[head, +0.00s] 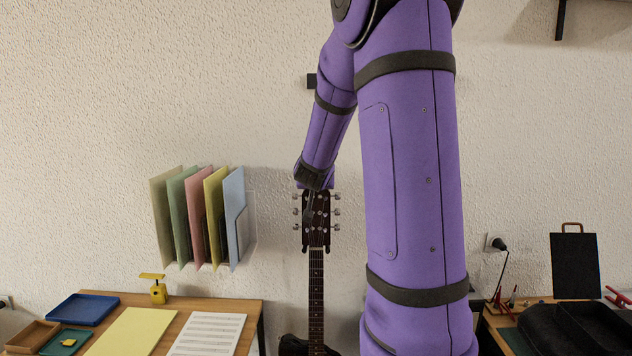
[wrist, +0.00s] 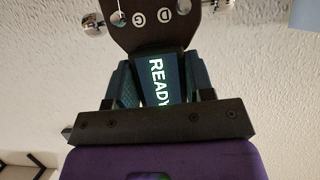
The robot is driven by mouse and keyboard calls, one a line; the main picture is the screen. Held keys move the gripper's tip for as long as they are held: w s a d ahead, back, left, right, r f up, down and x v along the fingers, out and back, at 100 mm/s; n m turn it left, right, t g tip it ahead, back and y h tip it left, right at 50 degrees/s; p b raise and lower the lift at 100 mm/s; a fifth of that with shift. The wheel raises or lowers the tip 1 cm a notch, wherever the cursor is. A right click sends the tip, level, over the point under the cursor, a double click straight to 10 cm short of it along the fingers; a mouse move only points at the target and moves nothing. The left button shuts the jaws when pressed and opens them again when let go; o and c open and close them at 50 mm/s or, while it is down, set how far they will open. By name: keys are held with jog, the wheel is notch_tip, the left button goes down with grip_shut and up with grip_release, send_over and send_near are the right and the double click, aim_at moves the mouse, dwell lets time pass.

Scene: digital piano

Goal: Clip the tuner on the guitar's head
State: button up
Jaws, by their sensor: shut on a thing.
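The guitar's head (head: 316,218) is dark with silver tuning pegs, upright against the wall below my forearm in the head view. In the wrist view the head (wrist: 150,32) fills the top, with the letters D and G on it. My gripper (wrist: 160,82) is shut on the tuner (wrist: 172,84), a dark teal piece whose lit screen reads READY. The tuner's far end meets or overlaps the head's edge in the picture; I cannot tell whether its jaws grip the head. In the head view my gripper (head: 314,180) is at the head's top, and the tuner cannot be made out.
A wall rack of coloured folders (head: 200,220) hangs left of the guitar. A wooden desk (head: 252,312) with paper sheets and a yellow scale (head: 156,288) is below it. My arm covers the middle right.

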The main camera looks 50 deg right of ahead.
jog(key=shift+f, duration=0.3)
jog(key=o, duration=1)
jog(key=shift+s+a, duration=0.1)
jog(key=shift+v, duration=2.4)
jog(key=shift+r, duration=0.1)
jog(key=v, duration=1)
jog(key=shift+s+a+r, duration=0.1)
jog(key=shift+s+a, duration=0.1)
jog(key=shift+a, duration=0.1)
